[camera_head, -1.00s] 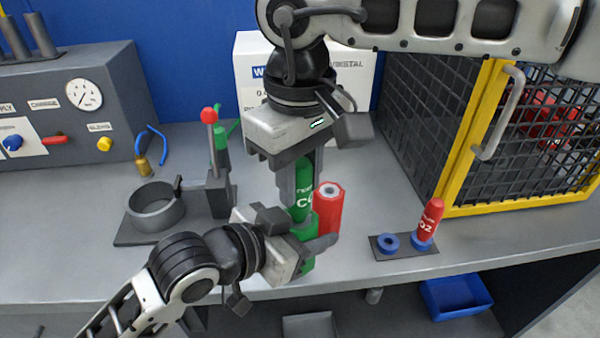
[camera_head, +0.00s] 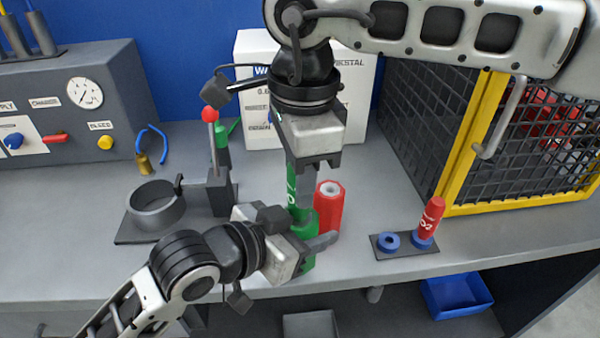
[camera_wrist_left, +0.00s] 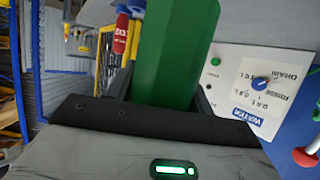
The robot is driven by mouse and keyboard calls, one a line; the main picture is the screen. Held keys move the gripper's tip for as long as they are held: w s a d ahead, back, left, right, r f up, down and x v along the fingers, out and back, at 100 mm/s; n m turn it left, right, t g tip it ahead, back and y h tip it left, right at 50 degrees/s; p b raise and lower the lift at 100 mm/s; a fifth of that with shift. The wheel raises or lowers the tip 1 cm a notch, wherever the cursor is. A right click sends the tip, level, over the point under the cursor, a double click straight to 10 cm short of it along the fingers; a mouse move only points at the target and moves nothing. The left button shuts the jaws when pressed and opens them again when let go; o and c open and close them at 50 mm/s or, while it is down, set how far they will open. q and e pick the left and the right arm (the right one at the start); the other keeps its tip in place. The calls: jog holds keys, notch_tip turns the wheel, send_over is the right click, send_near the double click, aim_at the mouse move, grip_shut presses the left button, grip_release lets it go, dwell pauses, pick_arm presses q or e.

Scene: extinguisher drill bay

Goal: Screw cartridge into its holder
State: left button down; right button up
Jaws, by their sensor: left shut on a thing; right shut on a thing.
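The green cartridge (camera_head: 292,185) stands upright with white lettering on its side. My right gripper (camera_head: 300,180) is shut on it from above. The green holder (camera_head: 308,262) is directly below, with the cartridge's lower end at its top. How deep the cartridge sits in it is hidden. My left gripper (camera_head: 306,236) is shut around the holder from the left, near the bench's front edge. In the left wrist view, the green holder (camera_wrist_left: 175,50) fills the space between the jaws.
A red hexagonal holder (camera_head: 329,212) stands just right of the grippers. A red cartridge (camera_head: 432,218) stands in a plate (camera_head: 405,253) with blue rings. A ring clamp (camera_head: 152,208) and a red-knobbed lever (camera_head: 211,128) are left. A yellow-framed cage (camera_head: 470,140) stands right.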

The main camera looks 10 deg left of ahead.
jog(key=m, duration=0.7)
jog(key=shift+m, duration=0.4)
jog(key=m, duration=0.7)
jog(key=shift+w+m, duration=0.1)
jog(key=shift+m, duration=0.2)
jog(key=m, duration=0.4)
jog(key=shift+m, duration=0.4)
jog(key=m, duration=0.2)
jog(key=shift+m, duration=0.3)
jog(key=m, duration=0.6)
jog(key=shift+m, duration=0.3)
jog(key=o, duration=1.1)
jog(key=shift+r, duration=2.2)
